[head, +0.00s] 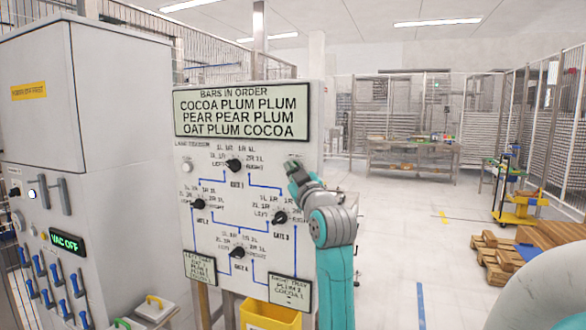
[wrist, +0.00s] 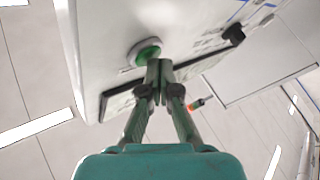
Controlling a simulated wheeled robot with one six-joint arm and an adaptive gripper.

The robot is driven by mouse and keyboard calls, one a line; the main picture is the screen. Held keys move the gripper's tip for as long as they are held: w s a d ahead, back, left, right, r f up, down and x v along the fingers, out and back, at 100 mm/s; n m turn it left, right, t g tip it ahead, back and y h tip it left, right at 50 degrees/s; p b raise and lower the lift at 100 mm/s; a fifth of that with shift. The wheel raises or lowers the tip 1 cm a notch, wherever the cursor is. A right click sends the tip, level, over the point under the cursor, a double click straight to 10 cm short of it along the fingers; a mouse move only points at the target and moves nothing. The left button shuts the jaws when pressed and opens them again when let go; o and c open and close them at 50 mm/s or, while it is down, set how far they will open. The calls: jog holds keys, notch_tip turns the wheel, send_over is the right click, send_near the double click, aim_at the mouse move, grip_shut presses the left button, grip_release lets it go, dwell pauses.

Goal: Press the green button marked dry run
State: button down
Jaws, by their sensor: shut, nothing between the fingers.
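The green button (wrist: 148,54) sits in a pale round collar on the white panel, seen in the wrist view. Its label cannot be read. My gripper (wrist: 159,66) is shut and empty, with its fingertips right beside the button's lower right edge in that picture; I cannot tell whether they touch it. In the head view my gripper (head: 293,167) is at the upper right of the white panel (head: 215,245), and it hides the button there.
The panel carries several black knobs, such as the top one (head: 234,165), and a display (head: 241,112) listing bars. A grey cabinet (head: 115,90) with a VAC OFF sign (head: 66,242) stands left. A yellow bin (head: 270,315) is below.

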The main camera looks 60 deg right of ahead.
jog(key=shift+a, duration=0.75)
jog(key=a, duration=0.5)
jog(key=shift+s, duration=0.25)
dwell(0.8)
